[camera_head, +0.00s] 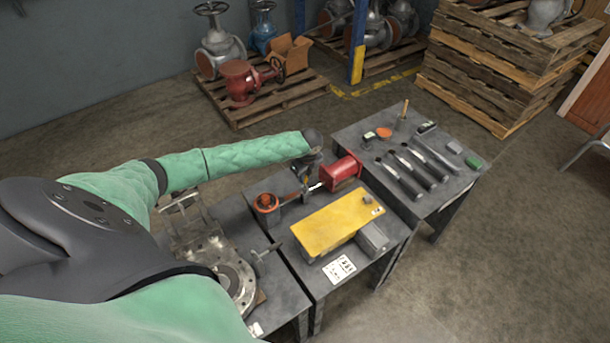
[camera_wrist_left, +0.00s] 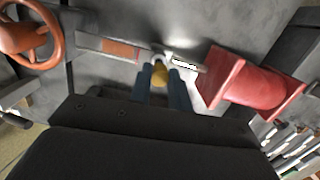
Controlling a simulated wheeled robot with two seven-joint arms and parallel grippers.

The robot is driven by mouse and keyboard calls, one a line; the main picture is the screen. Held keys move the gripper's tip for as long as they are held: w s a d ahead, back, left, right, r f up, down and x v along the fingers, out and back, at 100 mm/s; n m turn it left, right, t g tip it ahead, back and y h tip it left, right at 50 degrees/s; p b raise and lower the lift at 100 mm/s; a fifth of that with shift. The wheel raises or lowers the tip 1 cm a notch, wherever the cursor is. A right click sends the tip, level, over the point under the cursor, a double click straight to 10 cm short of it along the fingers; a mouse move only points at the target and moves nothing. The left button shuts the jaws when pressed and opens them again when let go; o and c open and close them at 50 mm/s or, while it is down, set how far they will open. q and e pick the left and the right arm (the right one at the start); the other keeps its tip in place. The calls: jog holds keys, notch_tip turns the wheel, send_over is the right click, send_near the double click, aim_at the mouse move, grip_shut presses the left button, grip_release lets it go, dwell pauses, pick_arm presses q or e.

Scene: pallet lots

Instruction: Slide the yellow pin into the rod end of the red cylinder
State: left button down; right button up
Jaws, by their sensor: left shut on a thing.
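The red cylinder (camera_head: 341,172) lies on the middle table in the head view, its bright rod (camera_head: 316,186) pointing left. In the left wrist view the red cylinder (camera_wrist_left: 255,88) is at the right, with the rod (camera_wrist_left: 186,63) reaching left toward my fingers. My left gripper (camera_head: 304,174) is above the rod end. In the left wrist view my left gripper (camera_wrist_left: 161,80) has its blue fingers shut on the yellow pin (camera_wrist_left: 159,73). The pin is right beside the rod end; I cannot tell whether it is in the hole. My right gripper is not in view.
An orange handwheel (camera_head: 266,203) stands left of the rod. A yellow plate (camera_head: 337,222) lies in front of the cylinder. Several dark-handled tools (camera_head: 408,178) lie on the right table. A round metal flange (camera_head: 232,280) is on the left table.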

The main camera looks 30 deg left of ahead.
pick_arm(q)
jog(key=shift+p, duration=0.3)
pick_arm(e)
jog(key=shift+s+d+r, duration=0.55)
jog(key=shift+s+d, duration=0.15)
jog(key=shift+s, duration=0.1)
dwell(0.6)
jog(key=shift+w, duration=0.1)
